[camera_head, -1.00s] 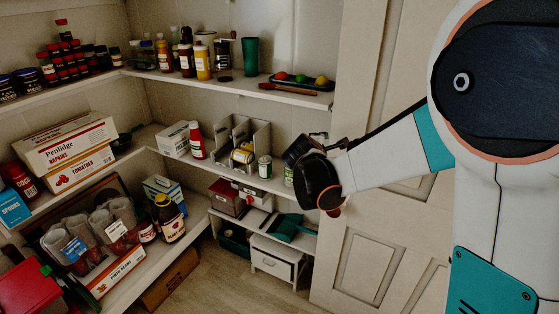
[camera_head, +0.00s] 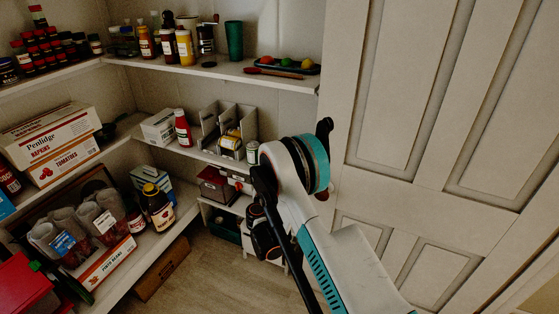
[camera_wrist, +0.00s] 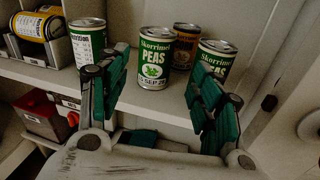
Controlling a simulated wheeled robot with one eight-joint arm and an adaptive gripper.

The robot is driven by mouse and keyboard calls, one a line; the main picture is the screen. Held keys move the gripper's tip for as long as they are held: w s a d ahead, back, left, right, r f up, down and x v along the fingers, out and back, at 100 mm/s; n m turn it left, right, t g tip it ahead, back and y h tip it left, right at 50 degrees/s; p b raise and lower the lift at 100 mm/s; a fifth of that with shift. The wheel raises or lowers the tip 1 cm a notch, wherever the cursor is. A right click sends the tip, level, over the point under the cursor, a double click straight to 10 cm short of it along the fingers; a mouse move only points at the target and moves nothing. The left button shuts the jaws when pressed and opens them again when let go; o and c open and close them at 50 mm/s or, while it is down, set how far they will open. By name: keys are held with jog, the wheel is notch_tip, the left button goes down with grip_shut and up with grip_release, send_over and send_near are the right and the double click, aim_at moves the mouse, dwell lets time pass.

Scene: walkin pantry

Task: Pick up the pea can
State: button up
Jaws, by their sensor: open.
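In the wrist view, a pea can (camera_wrist: 154,60), green and white and lettered "PEAS", stands upright on the shelf (camera_wrist: 45,75) near its front edge. A second can with a similar green label (camera_wrist: 213,60) stands to its right, partly behind my right finger. My gripper (camera_wrist: 161,72) is open and empty, its teal-padded fingers framing the first pea can from in front. I cannot tell whether the fingers reach around it. In the head view my arm hides the pea cans.
A green-and-white can (camera_wrist: 88,43) stands just left of my left finger. A brown-labelled can (camera_wrist: 185,45) stands behind the pea cans. A yellow-labelled can (camera_wrist: 38,24) lies in a grey rack at left. A red box (camera_wrist: 42,115) sits below. A panelled door (camera_head: 410,100) is at right.

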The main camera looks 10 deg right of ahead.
jog(key=shift+n, duration=0.7)
jog(key=w+f, duration=0.1)
jog(key=w, duration=0.1)
jog(key=w+d+b, duration=0.1)
jog(key=w, duration=0.2)
jog(key=w+d+f+b, duration=0.1)
jog(key=w, duration=0.1)
jog(key=shift+w+d+f, duration=0.2)
jog(key=shift+w+f, duration=0.05)
jog(key=shift+f, duration=0.05)
jog(key=b+x, duration=0.2)
jog(key=x, duration=0.2)
jog(key=shift+w+d+f+b, duration=0.1)
jog(key=shift+w+d+b, duration=0.2)
jog(key=shift+b, duration=0.1)
jog(key=shift+w+d, duration=0.1)
jog(key=shift+w, duration=0.15)
jog(key=shift+c, duration=0.3)
jog(key=c, duration=1.1)
